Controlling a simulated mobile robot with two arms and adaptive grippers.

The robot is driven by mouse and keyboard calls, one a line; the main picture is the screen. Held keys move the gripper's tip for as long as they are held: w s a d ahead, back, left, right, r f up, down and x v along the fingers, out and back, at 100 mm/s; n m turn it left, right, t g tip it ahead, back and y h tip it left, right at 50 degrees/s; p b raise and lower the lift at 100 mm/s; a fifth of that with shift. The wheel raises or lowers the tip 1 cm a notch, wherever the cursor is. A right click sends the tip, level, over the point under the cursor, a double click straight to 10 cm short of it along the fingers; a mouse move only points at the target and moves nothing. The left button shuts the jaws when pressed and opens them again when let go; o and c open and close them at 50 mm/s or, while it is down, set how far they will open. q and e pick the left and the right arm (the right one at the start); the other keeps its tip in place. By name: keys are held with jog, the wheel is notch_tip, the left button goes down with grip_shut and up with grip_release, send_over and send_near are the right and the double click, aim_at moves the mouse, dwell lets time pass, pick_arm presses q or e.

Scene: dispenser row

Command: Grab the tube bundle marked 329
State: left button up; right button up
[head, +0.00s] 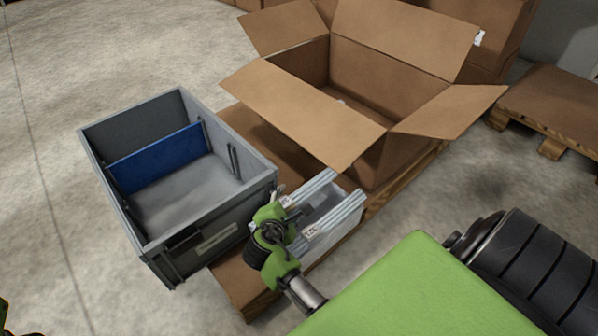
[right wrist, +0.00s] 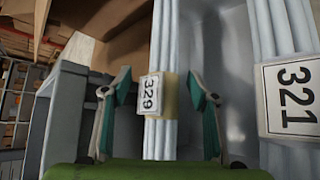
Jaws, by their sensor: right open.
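The tube bundle marked 329 (right wrist: 165,38) is a set of pale tubes with a tan band and a white label. In the right wrist view it lies between the two fingers of my right gripper (right wrist: 160,90). The fingers are open, one on each side of the label, with visible gaps to the bundle. In the head view the bundle (head: 319,183) lies along the far side of a small light box, with my right gripper (head: 290,202) at its near-left end. A second bundle marked 321 (right wrist: 280,28) lies to the right.
The small light box (head: 322,248) holds the bundles. A grey crate (head: 213,255) with a blue divider (head: 155,157) stands close on the left. A large open cardboard box (head: 300,112) stands behind. A wooden pallet (head: 550,108) is at the right. Concrete floor is clear at far left.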

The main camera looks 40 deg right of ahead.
jog(key=c, duration=1.3)
jog(key=shift+s+r, duration=0.1)
jog(key=shift+r, duration=0.1)
